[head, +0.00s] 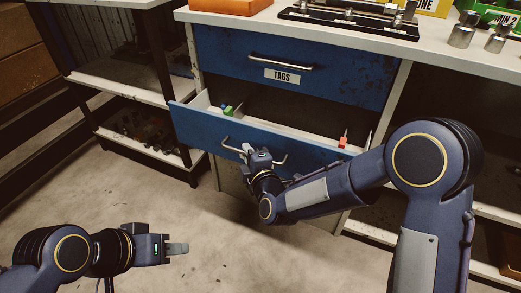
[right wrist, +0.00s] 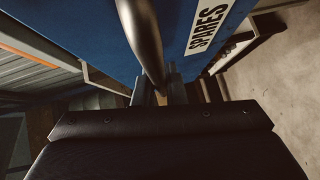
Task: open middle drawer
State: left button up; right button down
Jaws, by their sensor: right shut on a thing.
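The middle drawer (head: 200,126) is blue and stands pulled out below the TAGS drawer in the head view. Its inside shows, with a green item (head: 227,110) at the left and a red item (head: 343,142) at the right. My right gripper (head: 247,152) is at the drawer's bar handle (head: 281,160) and shut on it. In the right wrist view the handle (right wrist: 143,38) runs down between the fingers, beside a blue front with a SPARES label (right wrist: 208,25). My left gripper (head: 178,248) is away from the drawer, over the floor at lower left; its finger gap cannot be made out.
The upper drawer (head: 300,65), labelled TAGS, is closed. The bench top (head: 300,30) holds an orange tray (head: 230,5), a black rack (head: 350,22) and metal fittings (head: 464,30). A shelf unit (head: 120,80) stands at left. The floor (head: 190,215) in front is clear.

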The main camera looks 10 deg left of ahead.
jog(key=shift+s+a, duration=0.3)
jog(key=shift+s, duration=0.65)
jog(key=shift+s+a, duration=0.25)
jog(key=shift+s, duration=0.65)
jog(key=shift+s+a, duration=0.3)
jog(key=shift+s, duration=0.65)
jog(key=c, duration=1.5)
grip_release()
jog(key=p+v, duration=0.1)
jog(key=v, duration=0.6)
jog(key=shift+s+p, duration=0.4)
jog(key=shift+d, duration=0.15)
